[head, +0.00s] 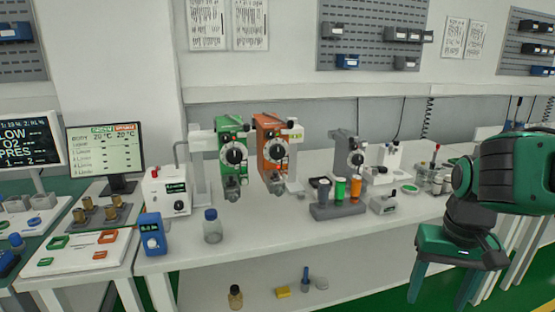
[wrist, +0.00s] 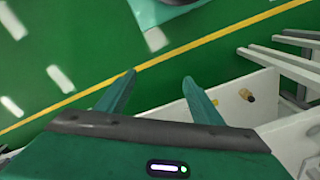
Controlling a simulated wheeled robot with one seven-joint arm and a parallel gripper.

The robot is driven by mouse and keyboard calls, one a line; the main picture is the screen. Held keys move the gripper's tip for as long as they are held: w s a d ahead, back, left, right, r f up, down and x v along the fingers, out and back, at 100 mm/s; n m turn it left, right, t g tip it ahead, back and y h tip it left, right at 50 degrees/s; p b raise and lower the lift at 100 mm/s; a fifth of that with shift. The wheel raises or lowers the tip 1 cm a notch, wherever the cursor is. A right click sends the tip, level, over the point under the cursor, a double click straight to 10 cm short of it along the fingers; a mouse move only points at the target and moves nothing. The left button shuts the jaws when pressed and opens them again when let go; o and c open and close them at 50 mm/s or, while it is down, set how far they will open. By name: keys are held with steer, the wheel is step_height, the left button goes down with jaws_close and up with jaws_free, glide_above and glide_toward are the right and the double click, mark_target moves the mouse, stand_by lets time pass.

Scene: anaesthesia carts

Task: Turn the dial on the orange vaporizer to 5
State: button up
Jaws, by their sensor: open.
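The orange vaporizer (head: 270,137) stands upright in the middle of the bench, mounted beside a green vaporizer (head: 230,150). Its dial (head: 276,152) is a round black knob with a pale marked centre, facing me. The dial's setting is too small to read. My gripper (head: 440,290) is at the lower right in the head view, pointing down in front of the bench, well apart from the vaporizer. In the wrist view my gripper (wrist: 160,82) shows two spread teal fingers with nothing between them, above the green floor. The vaporizer is not in the wrist view.
A grey vaporizer (head: 348,150) stands to the right. A rack of coloured bottles (head: 337,210), a clear bottle (head: 212,228) and a blue device (head: 152,236) stand on the white bench (head: 265,225). A monitor (head: 104,150) is at the left. The bench front below the orange vaporizer is clear.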

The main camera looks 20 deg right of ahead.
steer(key=w+d+r+t+h, duration=0.2)
steer(key=w+t+h, duration=0.45)
steer(key=w, duration=1.95)
steer(key=n+t+y, duration=0.5)
steer(key=t+y, duration=0.2)
steer(key=t, duration=0.4)
glide_toward(278, 155)
steer(key=w, duration=0.8)
steer(key=shift+w, duration=0.15)
steer(key=c, duration=1.1)
steer(key=shift+o, duration=0.2)
